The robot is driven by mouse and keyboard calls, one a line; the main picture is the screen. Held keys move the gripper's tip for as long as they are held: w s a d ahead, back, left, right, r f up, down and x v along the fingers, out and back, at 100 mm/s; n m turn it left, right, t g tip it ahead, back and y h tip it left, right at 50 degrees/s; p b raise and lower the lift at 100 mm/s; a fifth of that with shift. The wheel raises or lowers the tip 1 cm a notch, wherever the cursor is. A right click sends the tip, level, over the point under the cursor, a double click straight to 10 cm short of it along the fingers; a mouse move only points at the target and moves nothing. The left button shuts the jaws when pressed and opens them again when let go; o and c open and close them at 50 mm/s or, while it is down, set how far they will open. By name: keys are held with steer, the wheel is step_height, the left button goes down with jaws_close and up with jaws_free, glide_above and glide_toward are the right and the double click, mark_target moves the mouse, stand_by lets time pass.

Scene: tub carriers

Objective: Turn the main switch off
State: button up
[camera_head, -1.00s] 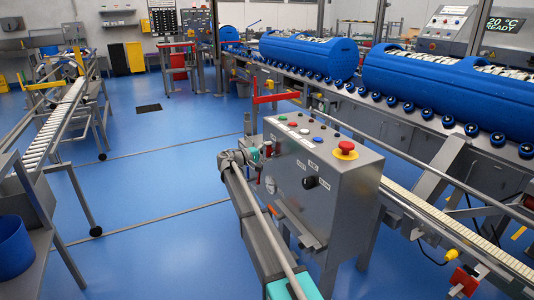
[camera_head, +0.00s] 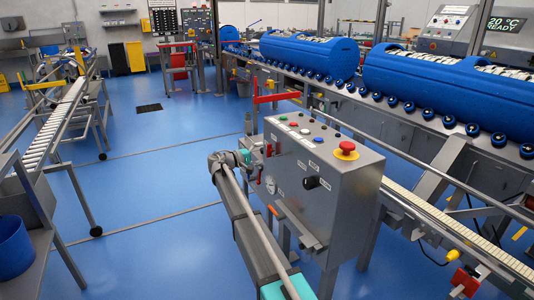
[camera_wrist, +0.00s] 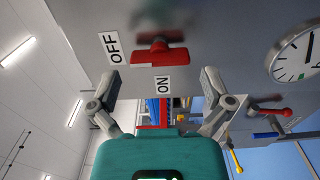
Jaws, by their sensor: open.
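The main switch has a red handle (camera_wrist: 160,57) on the grey side face of the control box, with an OFF label (camera_wrist: 114,47) and an ON label (camera_wrist: 162,84). In the wrist view the handle lies crosswise, its left end facing OFF and ON below its long side. My gripper (camera_wrist: 161,80) is open, its fingers spread either side of the handle's lower edge, with nothing between them. No contact with the handle shows. In the head view my gripper (camera_head: 250,158) is just left of the box, and the handle (camera_head: 269,150) is small there.
The control box (camera_head: 340,215) carries a red emergency button (camera_head: 346,150), small buttons and a black knob (camera_head: 312,182). A round gauge (camera_wrist: 297,52) is right of the switch in the wrist view. Blue tubs (camera_head: 310,55) stand on a conveyor behind. Blue floor is open to the left.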

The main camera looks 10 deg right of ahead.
steer(key=v, duration=0.8)
steer(key=shift+s+a, duration=0.1)
steer(key=shift+s, duration=0.05)
steer(key=s+d+f+m+g+y, duration=0.1)
steer(key=s+d+f+y, duration=0.25)
steer(key=s, duration=0.35)
steer(key=s+d+f+g+y, duration=0.2)
steer(key=s+d+f, duration=0.3)
steer(key=s, duration=0.2)
steer(key=s+d+f+m+g+y, duration=0.1)
steer(key=s+d+f+y, duration=0.25)
steer(key=s, duration=0.35)
steer(key=s+a+f+m+g+y, duration=0.1)
steer(key=s+f+y, duration=0.25)
steer(key=s, duration=0.65)
steer(key=s+a+f+g+y, duration=0.1)
steer(key=s+f+y, duration=0.3)
steer(key=s, duration=0.7)
step_height(320, 180, up, 32)
steer(key=p, duration=3.1)
steer(key=shift+w+d+y, duration=0.15)
steer(key=shift+w+y, duration=0.2)
